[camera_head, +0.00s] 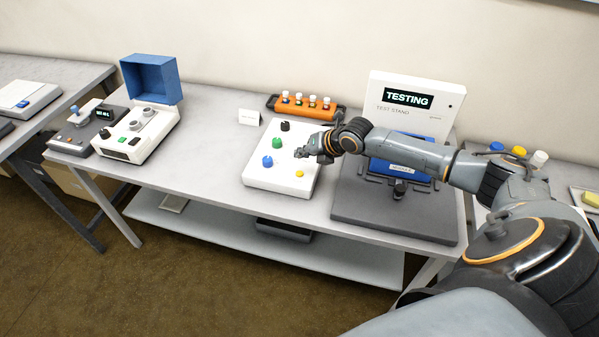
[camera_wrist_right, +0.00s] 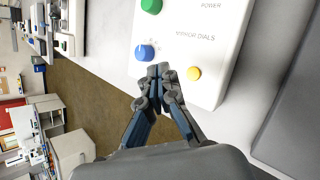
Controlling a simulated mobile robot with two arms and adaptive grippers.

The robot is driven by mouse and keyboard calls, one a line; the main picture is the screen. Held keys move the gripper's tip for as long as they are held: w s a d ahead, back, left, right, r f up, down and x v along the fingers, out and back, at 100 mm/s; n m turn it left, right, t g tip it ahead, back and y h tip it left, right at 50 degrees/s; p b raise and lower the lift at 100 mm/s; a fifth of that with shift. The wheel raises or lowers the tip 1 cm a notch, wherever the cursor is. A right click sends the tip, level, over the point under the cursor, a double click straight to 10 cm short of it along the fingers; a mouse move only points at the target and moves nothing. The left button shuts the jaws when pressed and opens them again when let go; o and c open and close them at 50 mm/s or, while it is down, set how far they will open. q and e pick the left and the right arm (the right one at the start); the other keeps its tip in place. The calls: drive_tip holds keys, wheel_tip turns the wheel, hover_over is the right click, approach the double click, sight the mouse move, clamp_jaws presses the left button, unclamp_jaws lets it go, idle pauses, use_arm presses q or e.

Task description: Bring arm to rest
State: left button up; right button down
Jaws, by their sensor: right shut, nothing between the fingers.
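My right gripper (camera_head: 303,152) is shut and empty. In the head view my right arm reaches in from the right, across the test stand, and the gripper hovers over the right part of the white dial panel (camera_head: 258,178). In the right wrist view the closed fingertips (camera_wrist_right: 159,72) lie between the blue dial (camera_wrist_right: 146,52) and the yellow button (camera_wrist_right: 194,73). I cannot tell whether they touch the panel. The panel also carries a green dial (camera_head: 277,142) and a black dial (camera_head: 285,126). My left gripper is not in view.
The test stand (camera_head: 446,93) reads "TESTING" and holds a blue item (camera_head: 412,170) behind my forearm. An orange rack (camera_head: 272,102) with several vials stands behind the panel. An instrument with an open blue lid (camera_head: 152,77) is at left. Bare tabletop (camera_head: 205,140) lies between it and the panel.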

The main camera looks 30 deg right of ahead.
drive_tip(key=shift+a, duration=0.1)
idle(0.3)
drive_tip(key=s+a+f+m+g+y, duration=0.15)
drive_tip(key=s+a+f+m, duration=0.35)
drive_tip(key=s+a, duration=0.55)
drive_tip(key=s+a+f+m+g, duration=0.2)
drive_tip(key=s+a+m, duration=0.6)
drive_tip(key=a, duration=0.4)
drive_tip(key=s+d+r+m+g+h, duration=0.1)
drive_tip(key=s+d+m+h, duration=0.1)
drive_tip(key=s+m, duration=0.5)
drive_tip(key=s+d+r+m+g+h, duration=0.1)
drive_tip(key=s+d+r+m+h, duration=0.15)
drive_tip(key=s+m, duration=0.55)
wheel_tip(320, 180, down, 28)
drive_tip(key=s+g, duration=0.1)
drive_tip(key=s, duration=0.1)
drive_tip(key=s+d+f, duration=0.2)
drive_tip(key=s+f, duration=0.6)
drive_tip(key=s+d+f+g+b, duration=0.1)
drive_tip(key=s+f, duration=0.7)
drive_tip(key=f, duration=0.1)
drive_tip(key=shift+s+d+b, duration=0.2)
drive_tip(key=shift+d+b, duration=0.1)
drive_tip(key=shift+d, duration=0.05)
